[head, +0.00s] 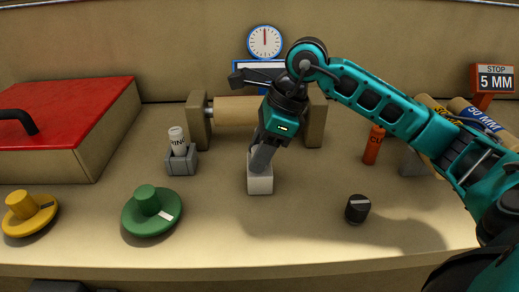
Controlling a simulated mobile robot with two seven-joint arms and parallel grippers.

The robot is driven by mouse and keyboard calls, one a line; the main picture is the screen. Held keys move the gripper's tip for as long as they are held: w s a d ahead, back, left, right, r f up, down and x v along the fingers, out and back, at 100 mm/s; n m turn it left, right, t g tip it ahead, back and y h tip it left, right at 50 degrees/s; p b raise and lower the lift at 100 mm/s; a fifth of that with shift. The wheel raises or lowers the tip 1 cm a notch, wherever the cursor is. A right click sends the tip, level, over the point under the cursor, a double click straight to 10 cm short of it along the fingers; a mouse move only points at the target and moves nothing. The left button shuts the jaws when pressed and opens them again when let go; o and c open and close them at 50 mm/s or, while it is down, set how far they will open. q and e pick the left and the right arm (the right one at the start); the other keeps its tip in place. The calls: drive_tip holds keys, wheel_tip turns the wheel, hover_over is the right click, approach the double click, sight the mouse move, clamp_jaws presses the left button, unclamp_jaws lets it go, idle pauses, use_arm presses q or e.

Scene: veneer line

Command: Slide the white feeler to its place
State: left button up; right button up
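A small white block (260,184), which I take to be the white feeler, stands on the bench near the middle, in front of the wooden roller. My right gripper (261,163) points down at it from above. Its grey fingers reach the top of the block and seem to touch it. The fingers overlap from this side, so I cannot tell whether they close on the block. A dial (265,42) and a sign reading STOP 5 MM (494,78) stand at the back. My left gripper is not in view.
A wooden roller (235,109) lies between two stands behind the block. A green knob (152,210), a yellow knob (30,213) and a black knob (357,209) sit near the front edge. A red-lidded box (75,105) fills the left; a PIN cylinder (177,141) stands in a grey holder.

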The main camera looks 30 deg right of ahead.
clamp_jaws()
idle(0.3)
drive_tip(key=shift+w+d+r, duration=0.1)
drive_tip(key=shift+w+d, duration=0.55)
drive_tip(key=shift+w, duration=0.35)
drive_tip(key=shift+w+d+r, duration=0.1)
drive_tip(key=shift+w+d, duration=0.5)
drive_tip(key=shift+w, duration=0.35)
drive_tip(key=shift+o, duration=0.6)
unclamp_jaws()
drive_tip(key=shift+w+d+f, duration=0.1)
drive_tip(key=shift+w, duration=0.05)
drive_tip(key=shift+o, duration=0.9)
drive_tip(key=p+v, duration=0.1)
drive_tip(key=v, duration=1.2)
